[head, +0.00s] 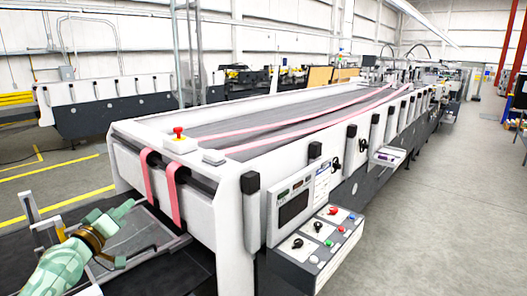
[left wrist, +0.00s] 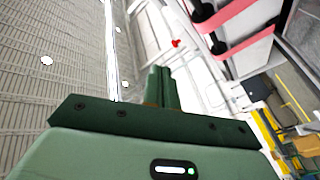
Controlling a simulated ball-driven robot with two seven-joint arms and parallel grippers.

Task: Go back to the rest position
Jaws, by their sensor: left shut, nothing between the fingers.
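My left gripper (head: 122,210) is at the lower left of the head view, in front of the near end of the long white folder gluer (head: 225,200). Its green fingers are together with nothing between them, and it is apart from the machine. In the left wrist view the shut fingers (left wrist: 160,88) point up the picture, with part of the machine and its pink belts (left wrist: 240,30) beyond. My right gripper is in neither view.
A control panel (head: 295,208) with a button box (head: 318,240) juts from the machine's near corner. A red emergency button (head: 178,132) sits on top. A low dark tray (head: 150,240) lies under my left arm. Grey floor (head: 440,220) on the right is clear.

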